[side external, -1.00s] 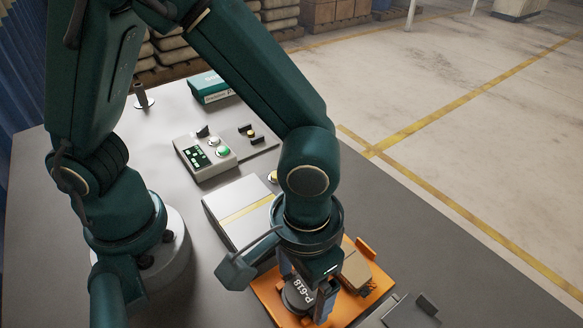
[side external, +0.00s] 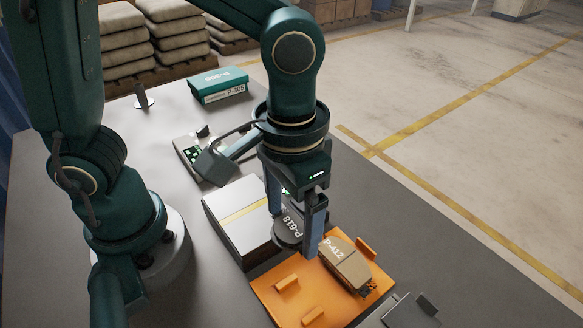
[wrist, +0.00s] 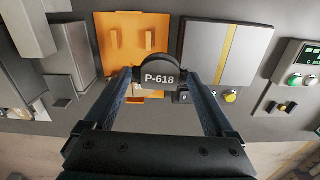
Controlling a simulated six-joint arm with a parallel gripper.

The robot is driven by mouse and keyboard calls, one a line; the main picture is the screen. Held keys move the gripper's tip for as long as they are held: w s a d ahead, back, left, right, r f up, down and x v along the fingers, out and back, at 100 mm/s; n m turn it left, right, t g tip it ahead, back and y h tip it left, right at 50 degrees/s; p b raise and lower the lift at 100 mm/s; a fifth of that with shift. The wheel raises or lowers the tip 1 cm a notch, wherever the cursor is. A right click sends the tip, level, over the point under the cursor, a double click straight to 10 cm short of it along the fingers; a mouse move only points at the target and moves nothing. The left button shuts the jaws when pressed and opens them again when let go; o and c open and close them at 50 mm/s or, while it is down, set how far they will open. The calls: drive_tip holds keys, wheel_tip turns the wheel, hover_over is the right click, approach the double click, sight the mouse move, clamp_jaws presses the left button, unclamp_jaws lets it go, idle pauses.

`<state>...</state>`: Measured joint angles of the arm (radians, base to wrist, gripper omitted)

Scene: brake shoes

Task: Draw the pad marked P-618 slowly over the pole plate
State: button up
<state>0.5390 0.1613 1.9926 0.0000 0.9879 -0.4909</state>
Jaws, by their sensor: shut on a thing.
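The dark pad marked P-618 (side external: 288,228) is gripped between the two fingers of my gripper (side external: 296,222), which is shut on it. It hangs above the orange tray's back edge, near the right side of the plate. In the wrist view the pad (wrist: 160,76) shows its white marking between the fingertips. A pale flat-topped block with a yellow stripe (side external: 228,206), which looks like the pole plate, lies left of the gripper; it also shows in the wrist view (wrist: 203,45). The pad is apart from its top. My gripper hides the block's right part.
The orange tray (side external: 290,305) holds a brown pad marked P-412 (side external: 345,268) and has empty slots. A control box (side external: 188,150), partly hidden, stands behind the block. A teal box marked P-305 (side external: 218,86) stands at the back. A grey fixture (side external: 408,312) is at front right.

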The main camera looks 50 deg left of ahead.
drive_tip(key=w+a+r, duration=0.2)
drive_tip(key=a+r, duration=0.1)
drive_tip(key=a, duration=0.3)
drive_tip(key=s+a, duration=0.1)
drive_tip(key=s, duration=0.1)
drive_tip(key=s+a, duration=0.1)
drive_tip(key=s, duration=0.1)
drive_tip(key=s+a+f, duration=0.1)
drive_tip(key=s+a, duration=0.1)
drive_tip(key=s, duration=0.1)
drive_tip(key=shift+s, duration=0.1)
drive_tip(key=shift+s+a, duration=0.25)
drive_tip(key=shift+w+f, duration=0.5)
drive_tip(key=shift+f, duration=0.3)
drive_tip(key=shift+w+f, duration=0.45)
drive_tip(key=shift+f, duration=0.3)
drive_tip(key=shift+w+f, duration=0.5)
drive_tip(key=shift+f, duration=0.3)
drive_tip(key=shift+w, duration=2.15)
drive_tip(key=shift+w+r, duration=0.8)
drive_tip(key=shift+w, duration=0.25)
drive_tip(key=shift+w+r, duration=0.75)
drive_tip(key=shift+w, duration=0.25)
wheel_tip(320, 180, up, 9)
drive_tip(key=shift+w, duration=0.4)
